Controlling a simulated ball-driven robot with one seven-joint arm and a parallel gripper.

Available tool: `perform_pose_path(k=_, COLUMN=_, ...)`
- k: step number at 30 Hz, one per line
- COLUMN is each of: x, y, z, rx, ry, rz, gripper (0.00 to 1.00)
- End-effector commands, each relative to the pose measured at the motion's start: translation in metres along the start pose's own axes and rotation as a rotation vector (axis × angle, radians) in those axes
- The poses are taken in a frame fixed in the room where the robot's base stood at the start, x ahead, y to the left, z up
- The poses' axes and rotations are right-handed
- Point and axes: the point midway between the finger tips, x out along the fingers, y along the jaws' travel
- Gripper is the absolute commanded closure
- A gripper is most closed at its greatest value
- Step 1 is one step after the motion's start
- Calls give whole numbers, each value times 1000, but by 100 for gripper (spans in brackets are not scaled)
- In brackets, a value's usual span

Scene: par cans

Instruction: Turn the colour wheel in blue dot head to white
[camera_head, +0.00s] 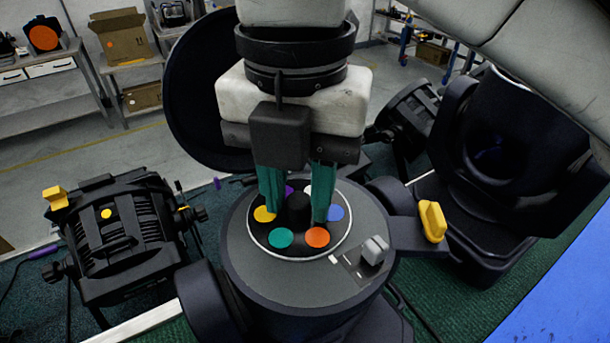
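The colour wheel (291,250) is a dark disc with a pale rim on top of a dark round head (270,290). Around it are yellow, purple, white, blue (336,213), orange (317,237) and teal (280,238) dots. A black knob (299,208) stands at its centre. The white dot (308,188) is at the far side, partly hidden by my right finger. My gripper (297,215) points down, its teal fingers on either side of the knob. I cannot tell whether they touch it. No separate blue dot marking the head is visible.
A yellow handle (432,221) and a grey switch (374,249) sit right of the wheel. A head with a yellow dot (120,245) stands left. Another dark head (500,170) stands right. Shelves with cardboard boxes (120,35) are behind, past open floor.

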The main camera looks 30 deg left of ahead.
Motion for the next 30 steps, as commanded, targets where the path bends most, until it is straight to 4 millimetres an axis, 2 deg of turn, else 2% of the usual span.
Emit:
perform_pose_path(k=1, x=0, y=0, z=0, rx=0, ry=0, rz=0, gripper=72)
perform_pose_path(k=10, x=0, y=0, z=0, rx=0, ry=0, rz=0, gripper=100)
perform_pose_path(k=20, x=-2, y=0, z=0, rx=29, ry=1, rz=0, gripper=100)
perform_pose_path(k=30, x=-5, y=0, z=0, rx=235, ry=2, rz=1, gripper=100)
